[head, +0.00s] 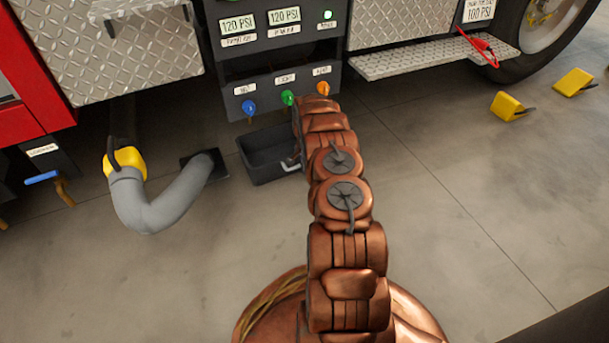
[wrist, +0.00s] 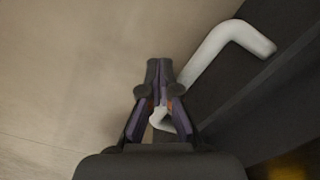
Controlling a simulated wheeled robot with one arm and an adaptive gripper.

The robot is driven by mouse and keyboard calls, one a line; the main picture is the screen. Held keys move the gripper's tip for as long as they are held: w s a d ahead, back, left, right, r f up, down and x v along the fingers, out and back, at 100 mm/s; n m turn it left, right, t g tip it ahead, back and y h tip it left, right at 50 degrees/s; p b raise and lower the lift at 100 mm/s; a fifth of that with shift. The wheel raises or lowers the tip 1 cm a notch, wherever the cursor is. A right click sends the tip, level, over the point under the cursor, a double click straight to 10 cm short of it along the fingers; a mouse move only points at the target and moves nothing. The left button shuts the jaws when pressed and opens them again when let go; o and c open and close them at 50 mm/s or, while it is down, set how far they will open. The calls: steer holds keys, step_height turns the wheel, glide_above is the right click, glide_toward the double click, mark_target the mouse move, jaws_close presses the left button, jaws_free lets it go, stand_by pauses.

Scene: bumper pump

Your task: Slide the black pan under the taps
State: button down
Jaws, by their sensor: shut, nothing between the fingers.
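The black pan (head: 262,172) lies on the floor below the panel, close to the blue tap (head: 249,107) and green tap (head: 288,98). The orange tap (head: 323,88) is farther right. My copper arm hides the pan's right side. The pan's pale handle (head: 291,163) faces me and also shows in the wrist view (wrist: 215,50), beside the dark pan wall (wrist: 262,100). My gripper (wrist: 160,68) is shut and empty, its fingertips over the floor just left of the handle. One handle end shows between the fingers' lower parts; contact cannot be told. The head view does not show the fingers.
A grey hose (head: 160,200) with a yellow coupling (head: 125,162) curves over the floor left of the pan. A metal step (head: 435,58) and yellow chocks (head: 510,106) are at right.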

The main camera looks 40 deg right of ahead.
steer(key=shift+s+a+p, duration=0.25)
steer(key=shift+s+p, duration=0.35)
steer(key=shift+s, duration=0.15)
steer(key=shift+s+a+p, duration=0.25)
steer(key=shift+s+p, duration=0.3)
steer(key=shift+s, duration=0.15)
step_height(320, 180, up, 10)
steer(key=p, duration=0.4)
stand_by(1.5)
stand_by(0.4)
